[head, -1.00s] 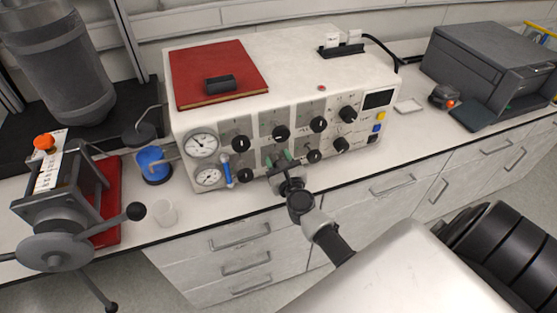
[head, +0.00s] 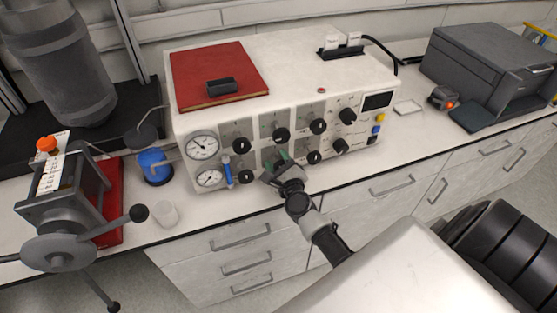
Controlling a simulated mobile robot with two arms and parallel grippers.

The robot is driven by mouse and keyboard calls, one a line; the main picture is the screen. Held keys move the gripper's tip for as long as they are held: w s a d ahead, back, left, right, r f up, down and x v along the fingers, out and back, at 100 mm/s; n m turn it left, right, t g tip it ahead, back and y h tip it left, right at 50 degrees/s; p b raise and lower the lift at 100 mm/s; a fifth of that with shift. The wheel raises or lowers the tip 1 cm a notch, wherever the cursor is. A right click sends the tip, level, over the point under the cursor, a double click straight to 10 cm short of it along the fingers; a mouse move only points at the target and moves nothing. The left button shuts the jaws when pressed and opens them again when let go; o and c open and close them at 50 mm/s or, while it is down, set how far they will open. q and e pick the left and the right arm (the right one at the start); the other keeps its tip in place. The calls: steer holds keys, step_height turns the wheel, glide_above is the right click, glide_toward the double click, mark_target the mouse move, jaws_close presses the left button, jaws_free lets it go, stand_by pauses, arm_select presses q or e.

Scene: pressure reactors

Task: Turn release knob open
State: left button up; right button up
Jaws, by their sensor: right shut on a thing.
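The white control box (head: 280,62) stands on the bench with black knobs in two rows on its front panel. Upper-row knobs include one (head: 241,145) near the gauges and one (head: 281,135) in the middle. Lower-row knobs include one (head: 246,177) left of my right gripper and one (head: 314,157) right of it. My right gripper (head: 277,163) is at the lower middle of the panel, shut on a lower-row knob that its fingers hide. The knob's label and angle cannot be read. My left gripper is not in view.
Two round gauges and a blue lever (head: 227,172) sit at the panel's left. A reactor with a handle (head: 137,213), a blue-lidded jar (head: 154,166) and a small clear cup (head: 165,213) stand left. A grey printer-like box (head: 485,62) stands right. A red book (head: 218,72) lies on top.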

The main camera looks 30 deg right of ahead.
steer(key=n+p, duration=0.1)
steer(key=n, duration=0.3)
steer(key=shift+n, duration=0.3)
steer(key=n+p, duration=0.1)
steer(key=n, duration=0.3)
steer(key=shift+n, duration=0.3)
steer(key=n+p, duration=0.1)
steer(key=n, duration=0.4)
steer(key=shift+f+n+p, duration=0.15)
steer(key=shift+n+p, duration=0.5)
steer(key=shift+n, duration=1.55)
steer(key=o, duration=0.9)
steer(key=shift+b+v, duration=0.95)
steer(key=shift+v, duration=4.45)
